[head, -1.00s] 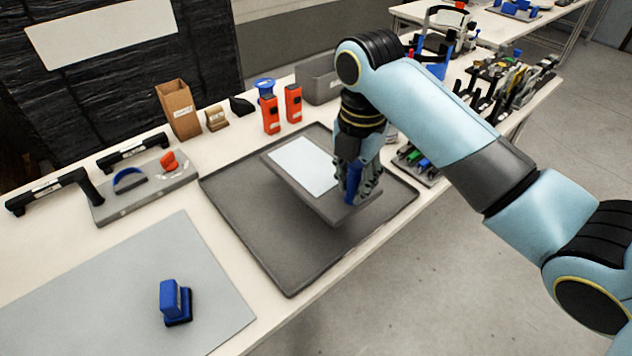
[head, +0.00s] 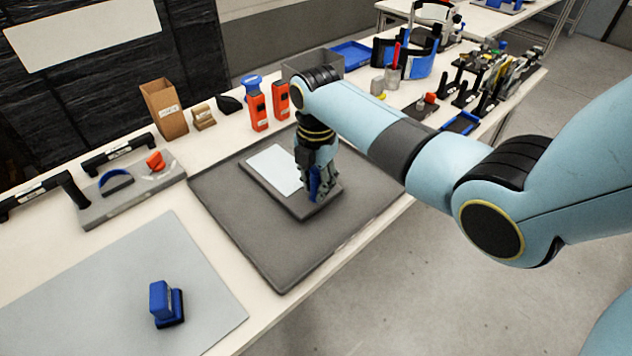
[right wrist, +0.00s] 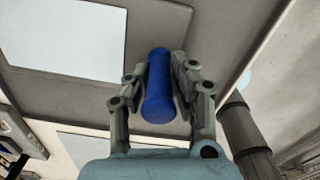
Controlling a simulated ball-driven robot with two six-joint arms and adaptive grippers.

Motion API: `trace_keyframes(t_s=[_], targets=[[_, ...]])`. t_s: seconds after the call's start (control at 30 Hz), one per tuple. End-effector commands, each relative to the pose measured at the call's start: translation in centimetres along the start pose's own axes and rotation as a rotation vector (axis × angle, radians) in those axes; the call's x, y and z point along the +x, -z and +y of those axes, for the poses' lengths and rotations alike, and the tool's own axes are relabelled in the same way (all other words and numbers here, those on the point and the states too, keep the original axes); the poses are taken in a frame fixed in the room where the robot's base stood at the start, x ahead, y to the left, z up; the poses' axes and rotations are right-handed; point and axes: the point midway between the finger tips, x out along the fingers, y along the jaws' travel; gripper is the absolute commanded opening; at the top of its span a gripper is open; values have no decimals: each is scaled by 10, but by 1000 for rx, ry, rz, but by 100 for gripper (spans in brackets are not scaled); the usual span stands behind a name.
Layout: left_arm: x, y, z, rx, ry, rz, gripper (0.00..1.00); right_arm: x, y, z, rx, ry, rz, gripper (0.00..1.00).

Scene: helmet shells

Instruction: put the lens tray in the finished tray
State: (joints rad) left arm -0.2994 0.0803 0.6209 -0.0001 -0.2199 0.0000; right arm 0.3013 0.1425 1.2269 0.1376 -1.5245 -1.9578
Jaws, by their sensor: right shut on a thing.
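The lens tray (head: 262,187) is a flat grey board with a pale sheet and a blue upright handle (head: 314,184). It is over the inside of the finished tray (head: 250,238), a large dark grey shallow tray, and looks level and at or very near its floor. I cannot tell for certain whether it touches. My right gripper (head: 320,190) is shut on the blue handle. In the right wrist view, the fingers (right wrist: 160,75) flank the blue handle (right wrist: 158,90), and the pale sheet (right wrist: 65,35) shows at upper left. My left gripper is not in view.
Two orange devices (head: 258,112), a cardboard box (head: 164,110) and a grey bin (head: 320,65) stand behind the finished tray. A grey mat (head: 110,285) with a blue block (head: 166,304) lies at the left front. Racks with tools stand at the right back.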

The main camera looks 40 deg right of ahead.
Motion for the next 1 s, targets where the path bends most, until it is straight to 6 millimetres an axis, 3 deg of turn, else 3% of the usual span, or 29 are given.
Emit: trace_keyframes(t_s=[0.03, 0.07, 0.23, 0.57, 0.67, 1.0], targets=[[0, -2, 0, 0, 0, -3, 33, 0, 0, 0, 0, 0, 0, 0], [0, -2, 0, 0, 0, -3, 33, 0, 0, 0, 0, 0, 0, 24], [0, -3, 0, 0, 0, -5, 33, 0, 0, 0, 0, 0, 0, 46], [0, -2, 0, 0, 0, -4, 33, -4, 0, 0, 1, -1, -1, 46], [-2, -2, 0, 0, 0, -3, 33, -17, -1, 1, 1, -3, -2, 46], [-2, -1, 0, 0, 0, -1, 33, -90, -1, 1, 0, -4, -2, 46]])
